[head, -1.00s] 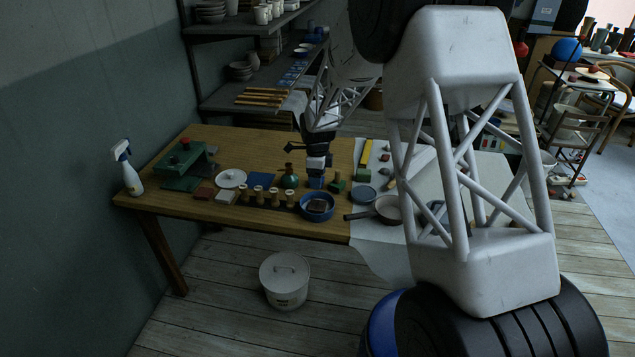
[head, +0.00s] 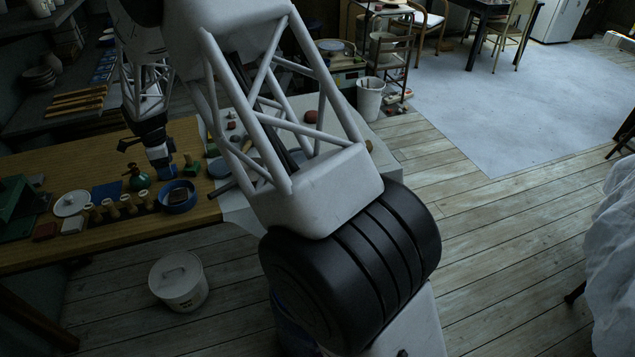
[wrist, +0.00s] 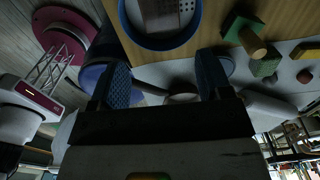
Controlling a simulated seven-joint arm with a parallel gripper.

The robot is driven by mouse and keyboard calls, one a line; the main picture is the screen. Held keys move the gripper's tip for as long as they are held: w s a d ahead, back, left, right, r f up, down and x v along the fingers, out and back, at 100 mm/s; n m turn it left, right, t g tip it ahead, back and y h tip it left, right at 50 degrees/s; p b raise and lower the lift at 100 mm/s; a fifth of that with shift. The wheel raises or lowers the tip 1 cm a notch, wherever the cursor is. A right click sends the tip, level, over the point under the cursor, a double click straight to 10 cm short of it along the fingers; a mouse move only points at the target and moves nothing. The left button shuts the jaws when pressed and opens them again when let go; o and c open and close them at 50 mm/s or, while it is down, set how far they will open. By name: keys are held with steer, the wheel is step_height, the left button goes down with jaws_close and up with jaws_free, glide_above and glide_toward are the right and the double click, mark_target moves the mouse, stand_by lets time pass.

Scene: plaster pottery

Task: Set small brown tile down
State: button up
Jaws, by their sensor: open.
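My gripper (head: 162,170) is open and low over the wooden table, just behind the blue bowl (head: 178,210). A brown tile-like piece (head: 178,196) lies inside this bowl. In the wrist view my two blue-padded fingers (wrist: 165,78) stand wide apart with nothing between them. The blue bowl (wrist: 160,46) shows at the top of that view, beyond the fingertips, and the brownish piece (wrist: 160,18) in it is partly cut off by the picture edge. The piece is apart from both fingers. A small reddish-brown tile (head: 45,231) also lies at the left of the table.
A row of small cork-topped pieces (head: 110,208), a round green flask (head: 139,180) and a white lidded dish (head: 70,204) stand left of the bowl. A green block with a wooden knob (wrist: 245,36) is beside it. A white lidded bucket (head: 178,282) stands on the floor.

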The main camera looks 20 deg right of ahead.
steer(key=s+d+r+n+t, duration=0.1)
steer(key=s+d+r+n, duration=0.7)
steer(key=s+d+r, duration=1.3)
steer(key=s+d+r+n, duration=0.1)
steer(key=s+d+n, duration=0.2)
steer(key=s, duration=0.7)
steer(key=s+d+r+n+t, duration=0.1)
steer(key=s+d+n, duration=0.2)
steer(key=s+d, duration=0.3)
steer(key=s+d+r+n, duration=0.1)
steer(key=s+d+n, duration=0.2)
steer(key=s, duration=1.1)
steer(key=d, duration=0.2)
steer(key=shift+d+r+n+t, duration=0.25)
steer(key=shift+d+n+t, duration=0.05)
steer(key=shift+d+n, duration=0.1)
